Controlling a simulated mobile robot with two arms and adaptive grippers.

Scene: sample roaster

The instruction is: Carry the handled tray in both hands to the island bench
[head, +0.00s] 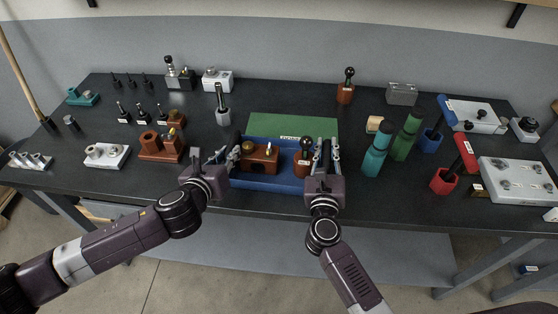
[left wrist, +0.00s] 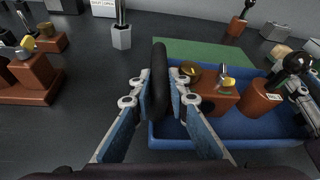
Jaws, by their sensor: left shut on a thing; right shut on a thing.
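The blue handled tray (head: 268,183) sits at the front edge of the black bench, partly over a green mat. It carries a brown wooden block with a brass knob (head: 259,157) and a brown holder with a black ball-topped tool (head: 303,161). My left gripper (head: 227,163) is shut on the tray's black left handle, which stands upright between the fingers in the left wrist view (left wrist: 159,85). My right gripper (head: 326,158) is shut at the tray's right end, on its right handle, mostly hidden by the fingers. I cannot tell whether the tray is lifted.
The green mat (head: 293,127) lies behind the tray. A grey post-like tool (head: 222,106) stands behind my left gripper, and a brown wooden stand (head: 161,146) is to the left. Teal (head: 376,150) and green (head: 406,138) cylinders stand to the right. The bench's front edge is close.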

